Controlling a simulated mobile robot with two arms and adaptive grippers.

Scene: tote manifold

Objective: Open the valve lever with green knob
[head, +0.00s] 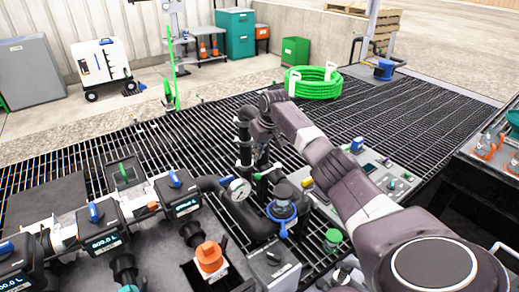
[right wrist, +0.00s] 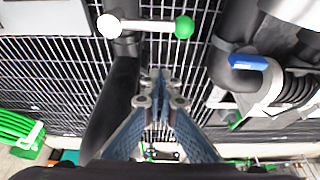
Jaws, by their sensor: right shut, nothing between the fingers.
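The valve lever's green knob (right wrist: 184,27) shows near the top of the right wrist view. It sits on the right end of a pale lever bar (right wrist: 146,26) that runs level from a white round hub (right wrist: 108,25) on a dark pipe. My right gripper (right wrist: 160,80) is shut and empty, its fingertips together below the bar in that view and apart from the knob in the picture. In the head view the right gripper (head: 262,135) hangs beside an upright black pipe (head: 244,145). My left gripper is out of view.
A blue handle (right wrist: 248,62) sits on piping at the right of the wrist view. In the head view, a manifold with blue-handled valves, a pressure gauge (head: 240,190) and an orange knob (head: 209,256) crowd the foreground. A green hose coil (head: 314,84) lies behind on open grating.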

